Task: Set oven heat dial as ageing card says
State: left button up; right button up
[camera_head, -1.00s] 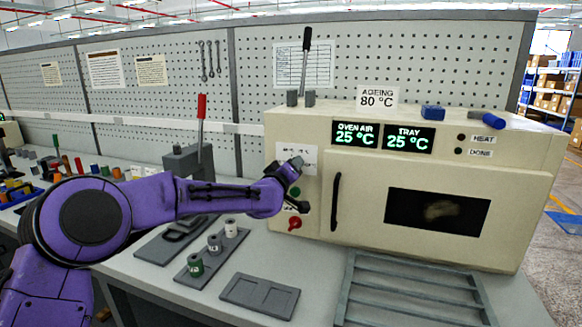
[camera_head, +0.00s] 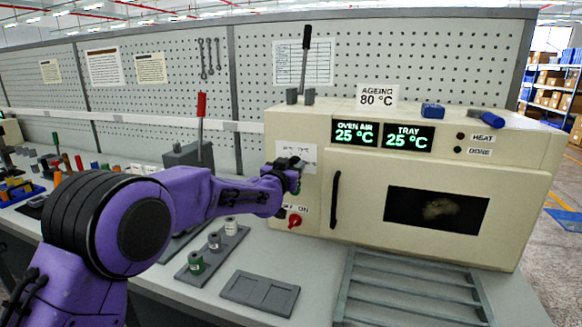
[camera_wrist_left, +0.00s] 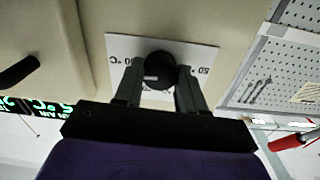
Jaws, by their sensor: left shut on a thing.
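The beige oven (camera_head: 345,215) stands on the bench at the right. The ageing card (camera_head: 377,97) on its top reads "AGEING 80 °C". Its displays (camera_head: 382,136) read oven air 25 °C and tray 25 °C. My left gripper (camera_head: 296,172) is at the oven's left front panel, over the white dial plate (camera_head: 284,152). In the left wrist view, my left gripper (camera_wrist_left: 160,92) is shut on the dark round heat dial (camera_wrist_left: 160,66), a finger on each side. The plate (camera_wrist_left: 202,55) shows "50" and "°C" marks, but the dial's setting is hidden. My right gripper is out of view.
A red on/off switch (camera_head: 294,221) sits below the dial. The oven door handle (camera_head: 335,200) stands out to its right.

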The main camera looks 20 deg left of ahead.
pick_arm(q)
jog(key=shift+f+m, duration=0.2)
jog(key=shift+m, duration=0.4)
jog(key=o, duration=1.1)
jog(key=shift+r, duration=0.1)
jog(key=shift+c, duration=0.2)
jog(key=s+b, duration=0.3)
jog(key=s, duration=0.7)
jog(key=shift+s+a, duration=0.3)
